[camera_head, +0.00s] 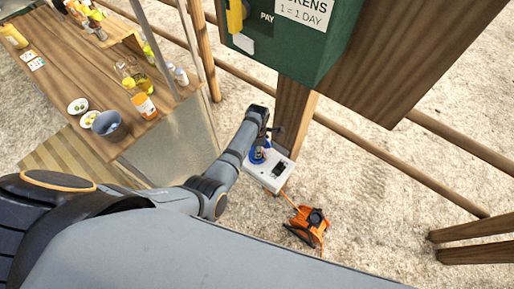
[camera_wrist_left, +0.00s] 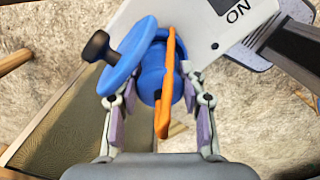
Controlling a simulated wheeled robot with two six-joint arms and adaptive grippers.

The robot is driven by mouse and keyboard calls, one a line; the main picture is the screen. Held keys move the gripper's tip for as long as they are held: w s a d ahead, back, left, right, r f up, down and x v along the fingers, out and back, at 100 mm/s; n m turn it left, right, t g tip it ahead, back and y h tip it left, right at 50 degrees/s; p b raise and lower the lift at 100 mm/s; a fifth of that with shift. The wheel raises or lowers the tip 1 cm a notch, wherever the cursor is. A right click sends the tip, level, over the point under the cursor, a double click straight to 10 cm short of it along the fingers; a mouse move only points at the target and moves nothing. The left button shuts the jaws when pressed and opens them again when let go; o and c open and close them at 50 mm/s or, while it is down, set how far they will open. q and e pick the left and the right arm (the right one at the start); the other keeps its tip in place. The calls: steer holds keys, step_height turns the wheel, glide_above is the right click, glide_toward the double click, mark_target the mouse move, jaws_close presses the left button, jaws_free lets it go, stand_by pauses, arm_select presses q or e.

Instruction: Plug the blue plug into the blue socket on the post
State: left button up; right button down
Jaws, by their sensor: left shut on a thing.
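My left gripper (camera_head: 262,143) is at the white box (camera_head: 270,172) on the wooden post. In the left wrist view its fingers (camera_wrist_left: 160,108) are shut on the blue plug (camera_wrist_left: 151,82), with an orange cable (camera_wrist_left: 165,90) running over it. A round blue lid with a black knob (camera_wrist_left: 130,55) stands tilted beside the plug, at the blue socket (camera_head: 256,156). The plug and the gripper hide the socket's mouth, so I cannot tell how deep the plug sits. My right gripper is not in view.
The box face carries "ON" lettering and a dark switch (camera_head: 279,169). An orange cable reel (camera_head: 310,224) stands on the gravel below. A green pay box (camera_head: 296,40) hangs above. A wooden counter (camera_head: 60,90) with bowls and bottles is at left. Wooden rails (camera_head: 370,145) run behind.

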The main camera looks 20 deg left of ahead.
arm_select(q)
steer(key=o, duration=1.3)
steer(key=shift+o, duration=0.2)
step_height(320, 180, up, 8)
steer(key=shift+f, duration=0.25)
